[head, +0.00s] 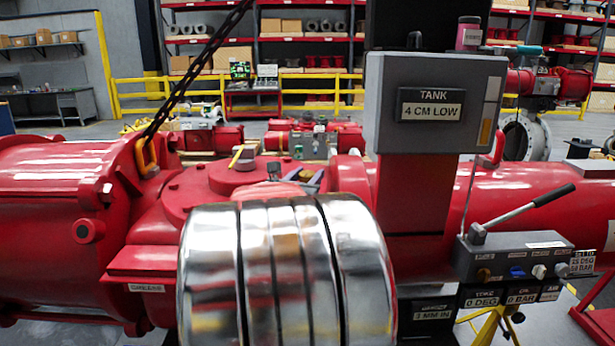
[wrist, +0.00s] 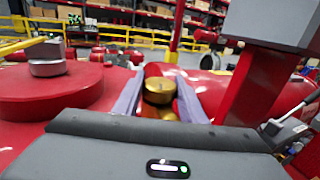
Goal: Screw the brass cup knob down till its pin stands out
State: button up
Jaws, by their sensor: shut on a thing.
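The brass cup knob (wrist: 160,88) stands between the two grey-purple fingers of my gripper (wrist: 159,98) in the wrist view. The fingers are shut on its sides. More brass shows just below the knob, past a dark band. I cannot make out a pin on its top. In the head view only part of my gripper (head: 312,180) shows above the red actuator body, and my shiny wrist hides the knob. A small plate under the grey box reads "3 MM IN" (head: 433,316).
A grey box (head: 440,105) reading "TANK 4 CM LOW" stands on a red post close to the right. A hand lever (head: 525,208) rises from a control block (head: 510,260) at the right. A round red cover (wrist: 50,90) lies left of the knob. A chain (head: 195,70) hangs at the left.

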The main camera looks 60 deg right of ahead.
aim_at(308, 173)
jog(key=shift+c, duration=1.3)
jog(key=shift+w+m+g, duration=0.1)
jog(key=shift+m+g, duration=0.6)
jog(key=shift+g, duration=0.4)
jog(key=m+g, duration=0.1)
jog(key=g, duration=0.2)
jog(key=m+g+y, duration=0.1)
jog(key=m+g, duration=0.1)
jog(key=shift+m+g, duration=0.3)
jog(key=shift+g, duration=0.1)
jog(key=shift+m+g+y, duration=1.25)
jog(key=shift+m+g, duration=0.2)
jog(key=shift+g, duration=0.35)
jog(key=shift+m+g+y, duration=1.25)
jog(key=shift+m+g, duration=0.2)
jog(key=shift+g, duration=0.35)
jog(key=o, duration=1.1)
jog(key=shift+c, duration=0.2)
jog(key=shift+r, duration=0.1)
notch_tip(308, 173, up, 10)
jog(key=shift+f, duration=0.1)
